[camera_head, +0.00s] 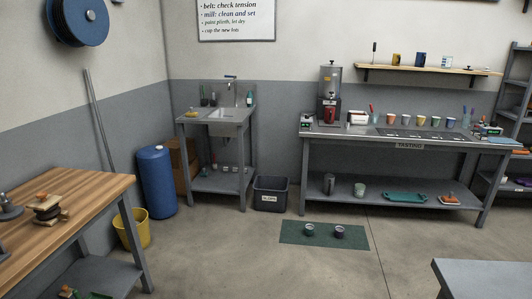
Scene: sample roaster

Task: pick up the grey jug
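A small grey upright vessel (329,184), which looks like the grey jug, stands on the lower shelf of the tasting table, at its left end. It is small in the view, and I cannot make out a handle. A pale container with green on it (359,190) stands to its right, apart from it. Neither of my grippers is in view.
The tasting table's lower shelf (385,197) also holds a green tray (405,197). A green mat (325,243) with two small cups lies on the floor before it. A dark bin (271,194) stands left. Open floor lies in front.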

